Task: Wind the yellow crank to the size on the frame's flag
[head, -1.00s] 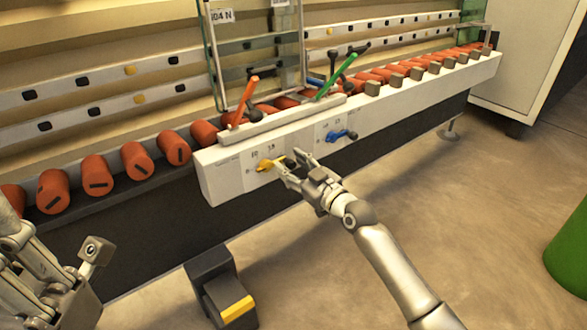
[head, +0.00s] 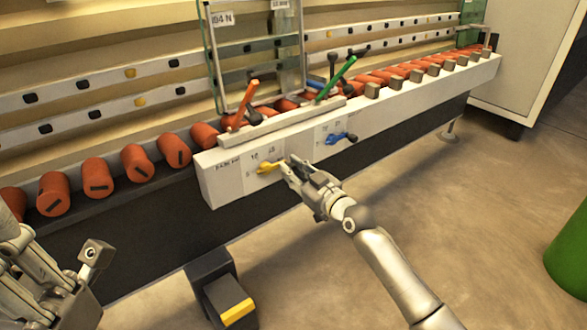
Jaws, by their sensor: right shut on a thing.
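The yellow crank (head: 265,168) sits on the left part of the white front panel, on a dial with small printed numbers. My right gripper (head: 287,167) is at the crank's right end, shut on its handle, and its fingers hide most of that handle. The upright metal-edged frame (head: 213,60) stands on the machine behind the panel.
A blue crank (head: 338,138) is to the right on the same panel. An orange lever (head: 244,105) and a green lever (head: 337,78) rise above it. Red rollers (head: 98,178) line the machine. A pedal with a yellow plate (head: 236,310) stands below.

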